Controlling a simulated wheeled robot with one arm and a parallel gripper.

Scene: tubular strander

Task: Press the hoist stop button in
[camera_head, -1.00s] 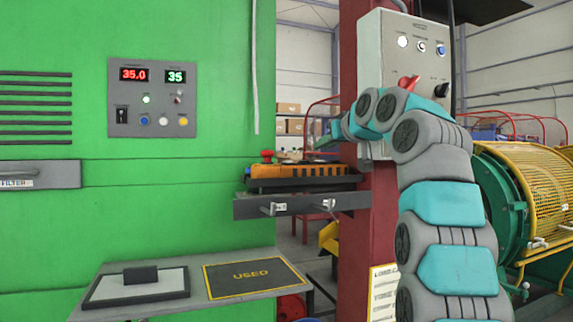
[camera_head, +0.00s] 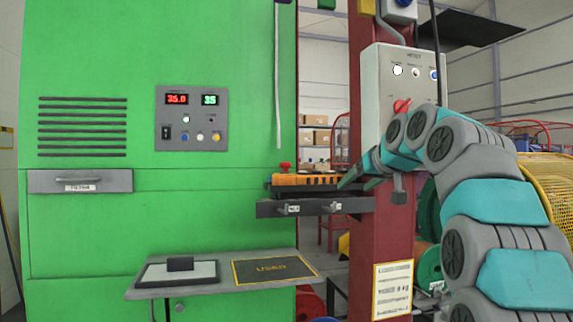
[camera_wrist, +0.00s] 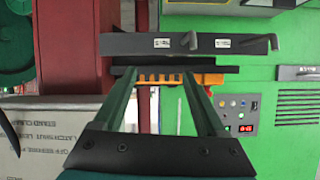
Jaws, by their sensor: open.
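An orange pendant (camera_head: 310,180) lies flat on a dark shelf (camera_head: 270,209) between the green cabinet and the red column. A red mushroom button (camera_head: 285,167) stands up at its left end. My gripper (camera_head: 346,181) is at the pendant's right end, pointing left, and looks empty. In the wrist view, which is upside down, my gripper (camera_wrist: 158,73) has its two fingers apart, with the orange pendant (camera_wrist: 172,78) beyond their tips. I cannot make out the red button there; the right finger may hide it. I cannot tell whether the fingers touch the pendant.
A grey hoist box (camera_head: 372,85) with lights and a red handle is on the red column (camera_head: 394,235), close above my arm. Two small hooks stick out from the shelf front. A grey table (camera_head: 222,285) stands below. A yellow mesh guard (camera_head: 548,185) is at the right.

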